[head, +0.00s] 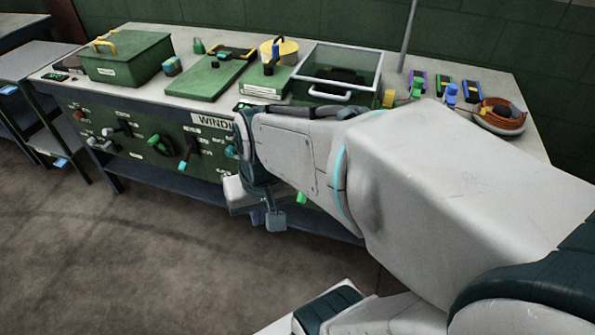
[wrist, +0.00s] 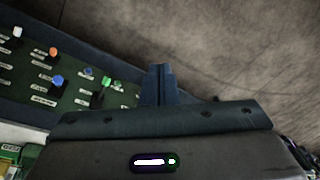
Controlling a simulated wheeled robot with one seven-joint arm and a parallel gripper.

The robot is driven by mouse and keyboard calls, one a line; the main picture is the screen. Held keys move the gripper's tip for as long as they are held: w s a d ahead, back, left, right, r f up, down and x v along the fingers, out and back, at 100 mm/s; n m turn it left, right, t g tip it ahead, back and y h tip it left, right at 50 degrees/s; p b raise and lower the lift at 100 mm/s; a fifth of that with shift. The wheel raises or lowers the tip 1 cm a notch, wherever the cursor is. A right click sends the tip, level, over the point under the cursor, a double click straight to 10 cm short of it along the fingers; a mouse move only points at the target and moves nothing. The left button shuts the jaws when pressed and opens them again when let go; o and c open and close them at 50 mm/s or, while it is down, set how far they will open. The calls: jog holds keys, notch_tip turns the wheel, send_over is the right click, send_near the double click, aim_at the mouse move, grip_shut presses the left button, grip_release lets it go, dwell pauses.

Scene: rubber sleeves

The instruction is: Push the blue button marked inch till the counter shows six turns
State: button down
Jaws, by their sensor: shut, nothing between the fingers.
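My gripper shows in the wrist view (wrist: 161,72) with its fingers together and nothing between them. In the head view the gripper end (head: 274,216) hangs in front of the bench's right part, apart from the panel. A round blue button (wrist: 57,80) is on the green panel (wrist: 74,97) in the wrist view, left of the fingers. A smaller blue knob (wrist: 88,72) sits right of it. The labels are too small to read, so I cannot tell which is marked inch. I cannot make out a turn counter reading. My arm hides the panel's right part in the head view.
The panel also carries an orange button (wrist: 53,51), a white button (wrist: 17,32) and a green knob (wrist: 106,82). The floor before the bench is clear.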

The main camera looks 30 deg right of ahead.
jog(key=w+f+m+y+b, duration=0.45)
jog(key=f+m, duration=0.25)
jog(key=f, duration=0.3)
jog(key=w+f+m+y+b, duration=0.45)
jog(key=f+m+b, duration=0.2)
jog(key=f, duration=0.35)
jog(key=w+d+f+m+t+y+b, duration=0.1)
jog(key=w+d+f+m+t+b, duration=0.65)
jog(key=f+m, duration=0.4)
jog(key=s+d+f+m+t+h+b, duration=0.2)
jog(key=d+f+m+t+h+b, duration=0.2)
jog(key=d+f+m+t+h, duration=0.3)
jog(key=d+f+m+h, duration=0.5)
jog(key=d+f+m, duration=0.5)
jog(key=d+f, duration=0.1)
jog(key=shift+s+d+b, duration=0.15)
jog(key=shift+d+b, duration=0.25)
jog(key=shift+d, duration=0.25)
jog(key=w+d+b, duration=0.1)
jog(key=w+d, duration=0.4)
jog(key=d, duration=0.1)
jog(key=shift+w+d, duration=0.3)
jog(key=shift+w, duration=0.1)
jog(key=shift+d, duration=0.1)
